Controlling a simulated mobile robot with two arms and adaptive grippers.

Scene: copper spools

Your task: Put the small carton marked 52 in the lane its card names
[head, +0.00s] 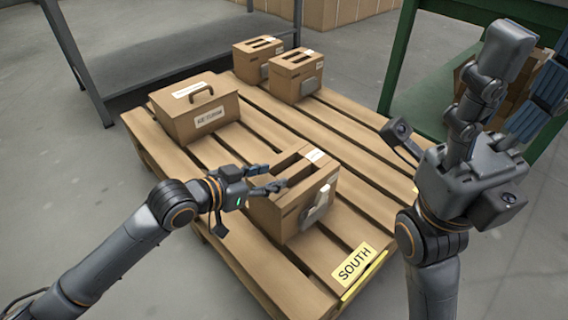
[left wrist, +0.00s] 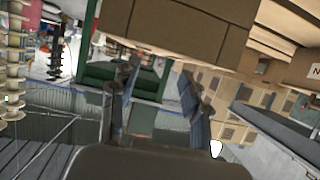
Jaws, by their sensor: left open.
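A small carton (head: 295,205) stands on the pallet's near part, with a pale label on top and a grey piece on its side. No number is readable on it. My left gripper (head: 268,183) is open at its left upper edge; I cannot tell whether they touch. In the left wrist view its fingers (left wrist: 160,82) are apart, with a brown cardboard surface (left wrist: 185,30) above. A SOUTH card (head: 355,262) lies at the pallet's near right edge by a yellow strip. My right gripper (head: 535,100) is raised at the right; its jaw state is unclear.
Two similar cartons, one (head: 257,60) and another (head: 297,76), stand at the pallet's far end. A handled box (head: 195,108) with a front label stands at the left. The slatted pallet (head: 350,150) has bare boards in its middle. A green-framed rack (head: 397,55) stands right.

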